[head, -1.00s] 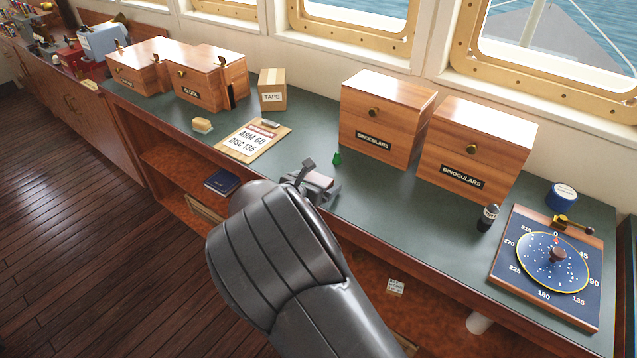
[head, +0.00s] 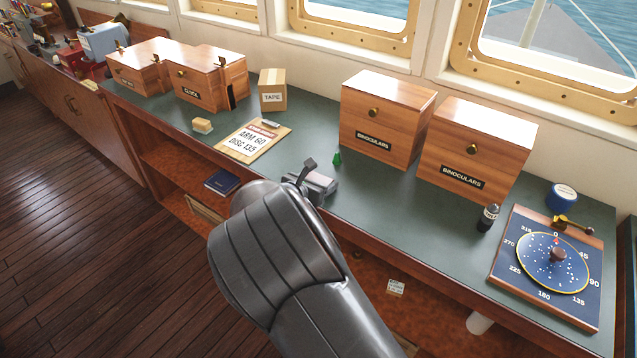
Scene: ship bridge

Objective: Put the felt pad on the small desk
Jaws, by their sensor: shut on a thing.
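My gripper (head: 318,184) is low over the green-topped counter (head: 290,215), near its front edge and left of the binoculars boxes. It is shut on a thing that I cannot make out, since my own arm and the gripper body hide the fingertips. A small green piece (head: 337,158) shows just beyond the gripper; I cannot tell whether it is the felt pad or whether it touches the gripper. No other felt pad can be made out. I cannot identify a separate small desk in this view.
Two wooden binoculars boxes (head: 386,122) (head: 476,152) stand behind and right of the gripper. A clipboard (head: 252,140), a yellowish block (head: 202,125) and a tape carton (head: 272,91) are left. A dark bottle (head: 488,218), a blue tin (head: 561,196) and a dial board (head: 545,265) are right.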

